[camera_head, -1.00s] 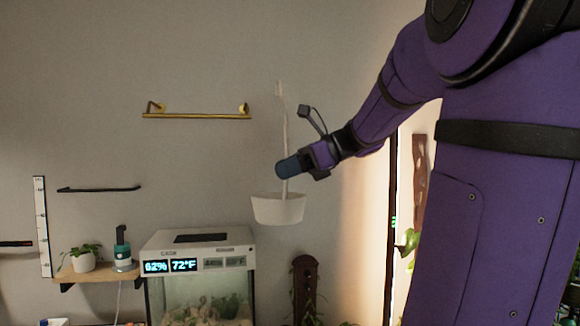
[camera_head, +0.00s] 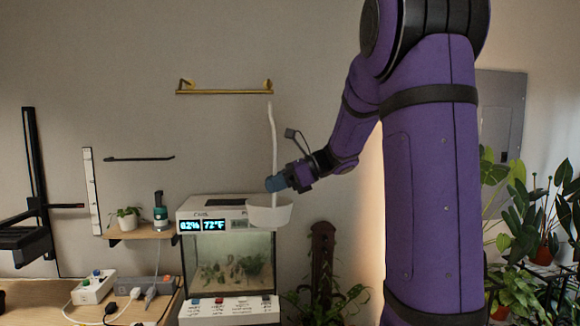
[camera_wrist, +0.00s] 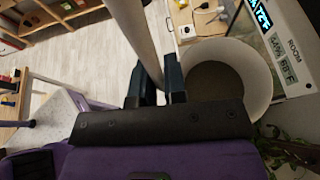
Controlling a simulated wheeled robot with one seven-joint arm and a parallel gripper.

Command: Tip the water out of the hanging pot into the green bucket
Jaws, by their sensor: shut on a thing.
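The white hanging pot (camera_head: 268,214) has a long white stem (camera_head: 273,140) and hangs off the wall, in front of the tank's top right corner. It looks about upright. My gripper (camera_head: 276,184) is shut on the stem just above the pot. In the wrist view, my gripper (camera_wrist: 158,75) has the stem (camera_wrist: 138,35) between its fingers. The pot's round rim (camera_wrist: 263,72) is at right, with a grey-brown inside; I cannot tell the water level. I see no green bucket in either view.
A glass tank (camera_head: 232,262) with a lit display stands below and behind the pot. A brass rail (camera_head: 224,92) is on the wall above. A shelf (camera_head: 143,232) is at left, a power strip (camera_head: 93,290) lower left. Potted plants (camera_head: 530,225) fill the right.

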